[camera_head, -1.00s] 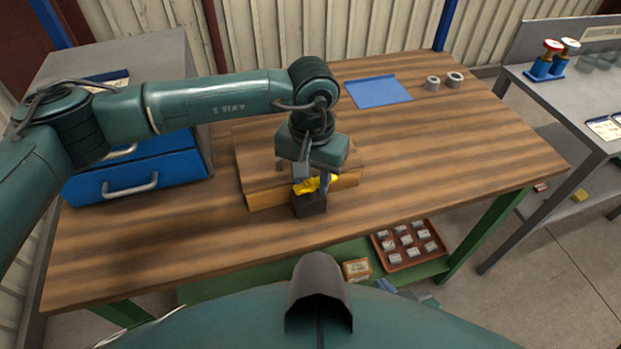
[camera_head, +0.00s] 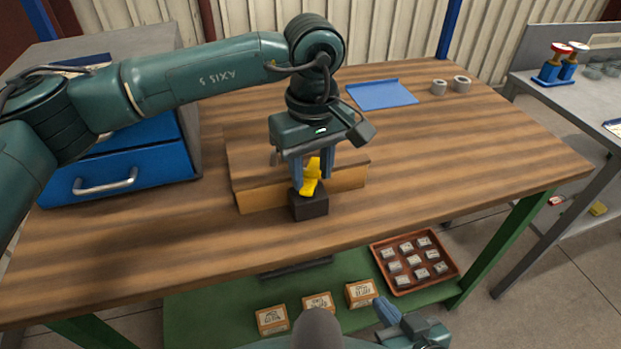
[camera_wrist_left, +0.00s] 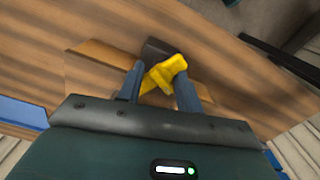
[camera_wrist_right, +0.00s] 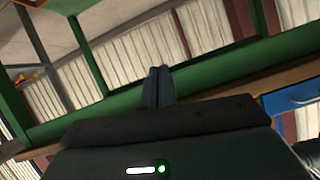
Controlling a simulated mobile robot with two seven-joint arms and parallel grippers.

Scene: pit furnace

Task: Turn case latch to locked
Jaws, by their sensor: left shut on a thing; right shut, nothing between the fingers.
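The case latch is a yellow handle (camera_head: 311,177) on a dark block (camera_head: 309,205) at the front of a wooden case (camera_head: 350,178) on the workbench. My left gripper (camera_head: 312,172) comes down on it from above and is shut on the handle. In the left wrist view the yellow handle (camera_wrist_left: 163,74) sits tilted between the two fingers, with the dark block beyond it. My right gripper (camera_wrist_right: 158,88) is shut and empty. In the head view its arm shows low by the bench's lower shelf.
A blue drawer unit (camera_head: 115,165) stands on the bench at left. A blue tray (camera_head: 382,94) and two grey rings (camera_head: 461,84) lie at the back. Below, a green shelf (camera_head: 210,310) holds small boxes and a red tray (camera_head: 452,282). The bench's right side is clear.

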